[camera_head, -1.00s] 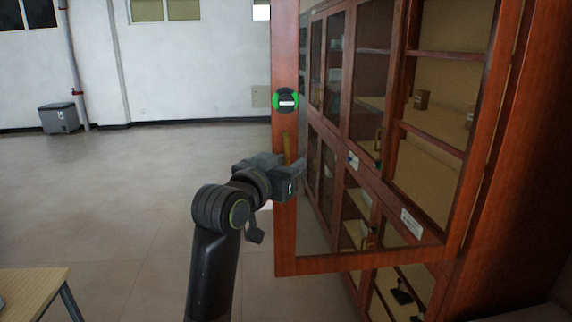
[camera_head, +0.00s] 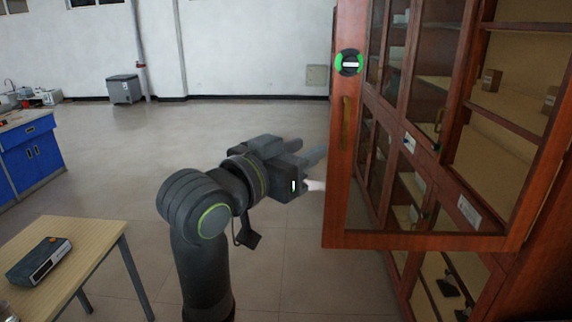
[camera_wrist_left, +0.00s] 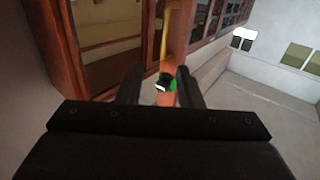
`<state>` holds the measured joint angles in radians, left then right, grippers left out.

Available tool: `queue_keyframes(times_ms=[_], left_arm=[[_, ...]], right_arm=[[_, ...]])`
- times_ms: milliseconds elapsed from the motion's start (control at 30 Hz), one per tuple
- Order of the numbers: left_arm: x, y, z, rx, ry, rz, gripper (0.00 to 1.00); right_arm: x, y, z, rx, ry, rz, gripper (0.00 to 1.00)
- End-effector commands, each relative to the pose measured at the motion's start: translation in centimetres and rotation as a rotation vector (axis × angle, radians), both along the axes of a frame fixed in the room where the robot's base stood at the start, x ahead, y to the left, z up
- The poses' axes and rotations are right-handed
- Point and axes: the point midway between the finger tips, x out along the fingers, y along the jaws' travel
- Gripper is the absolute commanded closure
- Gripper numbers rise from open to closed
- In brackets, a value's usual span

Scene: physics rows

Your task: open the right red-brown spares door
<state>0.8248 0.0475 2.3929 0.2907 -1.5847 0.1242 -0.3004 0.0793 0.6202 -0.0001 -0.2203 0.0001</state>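The red-brown spares door (camera_head: 343,205), a glazed wooden frame, stands swung open from the cabinet. Its upright brass handle (camera_head: 347,122) is on the near stile, below a green and black round marker (camera_head: 349,63). My left gripper (camera_head: 318,168) is just left of that stile, lower than the handle and apart from it. In the left wrist view its two fingers (camera_wrist_left: 160,88) are spread with nothing gripped between them; the door edge, marker and yellowish handle (camera_wrist_left: 166,35) show beyond. My right gripper is in neither view.
The red-brown cabinet (camera_head: 455,155) with shelves and small boxes fills the right side. A wooden table (camera_head: 95,240) with a dark box (camera_head: 40,260) stands at lower left, a blue cabinet (camera_head: 30,160) behind it. The floor between is clear.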

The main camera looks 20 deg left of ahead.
Motion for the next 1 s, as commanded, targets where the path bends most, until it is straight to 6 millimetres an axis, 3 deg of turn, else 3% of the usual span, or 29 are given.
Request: queue_keyframes(times_ms=[100,300,733,867,967,1000], left_arm=[[-1.7,0.8,-0.1,0.002,-0.005,0.001,0.67],[-3.1,1.4,-0.1,0.000,-0.001,-0.001,0.67],[-3.3,1.6,-0.1,-0.002,0.005,0.000,0.67],[-1.0,2.0,-1.9,-0.013,0.062,0.021,0.67],[2.6,2.8,-5.4,-0.029,0.152,0.057,0.67],[4.2,3.3,-7.5,-0.036,0.197,0.078,0.67]], right_arm=[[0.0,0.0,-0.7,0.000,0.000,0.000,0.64],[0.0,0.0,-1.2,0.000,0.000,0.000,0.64],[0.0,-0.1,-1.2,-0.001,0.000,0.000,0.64],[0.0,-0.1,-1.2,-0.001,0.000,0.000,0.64],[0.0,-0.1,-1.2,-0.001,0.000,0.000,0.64],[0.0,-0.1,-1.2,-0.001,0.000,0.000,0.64]])
